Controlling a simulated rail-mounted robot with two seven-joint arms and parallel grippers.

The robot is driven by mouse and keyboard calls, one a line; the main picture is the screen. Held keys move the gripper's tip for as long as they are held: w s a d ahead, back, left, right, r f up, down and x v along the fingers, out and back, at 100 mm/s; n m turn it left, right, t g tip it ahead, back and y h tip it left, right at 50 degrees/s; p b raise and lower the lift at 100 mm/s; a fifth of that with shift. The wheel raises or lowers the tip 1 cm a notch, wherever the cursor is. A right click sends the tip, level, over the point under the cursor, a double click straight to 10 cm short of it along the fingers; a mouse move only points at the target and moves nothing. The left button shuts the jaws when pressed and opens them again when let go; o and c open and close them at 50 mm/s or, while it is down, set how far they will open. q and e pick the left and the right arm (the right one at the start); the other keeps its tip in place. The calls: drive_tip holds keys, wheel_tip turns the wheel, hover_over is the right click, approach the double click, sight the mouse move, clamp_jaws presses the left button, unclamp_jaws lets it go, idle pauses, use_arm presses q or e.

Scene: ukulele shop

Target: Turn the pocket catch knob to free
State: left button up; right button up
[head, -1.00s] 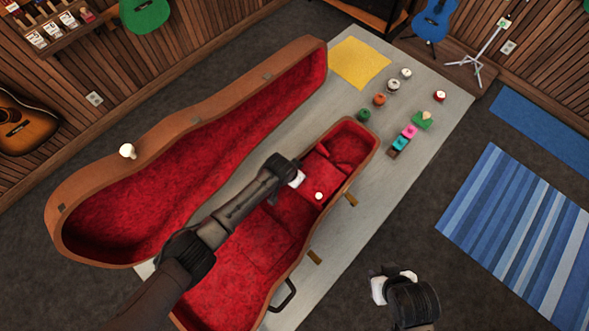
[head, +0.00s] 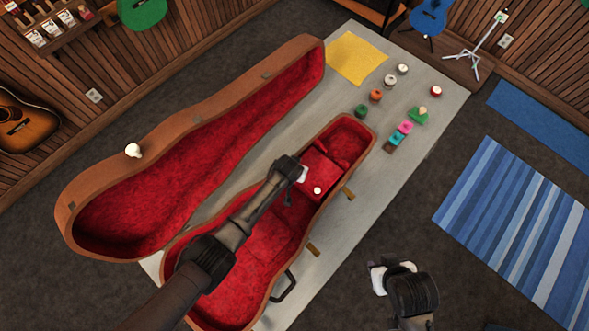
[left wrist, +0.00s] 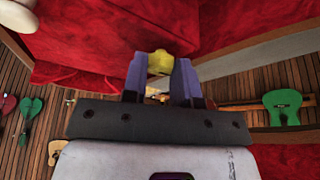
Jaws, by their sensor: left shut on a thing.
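The pocket catch knob appears as a small yellow knob (left wrist: 159,62) between the fingers in the left wrist view. My left gripper (left wrist: 159,78) is shut on it. In the head view my left gripper (head: 302,175) is over the red-lined case body (head: 215,302), at the small pocket; the knob and fingertips are hidden there. A white round pull (head: 317,191) on the red pocket lid (head: 318,176) sits just beside the gripper. I cannot tell the knob's turn angle. My right gripper (head: 391,277) is away from the case at the lower right; its fingers are unclear.
The open case lid (head: 190,130) stands along the left side. A yellow cloth (head: 356,58) and several small coloured items lie on the grey table (head: 340,100) beyond the case. Brass latches (head: 348,194) and a dark handle (head: 284,287) edge the case's right side.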

use_arm(q)
drive_tip(key=o, duration=0.9)
drive_tip(key=shift+o, duration=0.2)
drive_tip(key=shift+r, duration=0.1)
drive_tip(key=shift+r, duration=0.2)
drive_tip(key=p+v, duration=0.1)
drive_tip(key=v, duration=1.2)
drive_tip(key=shift+a, duration=0.1)
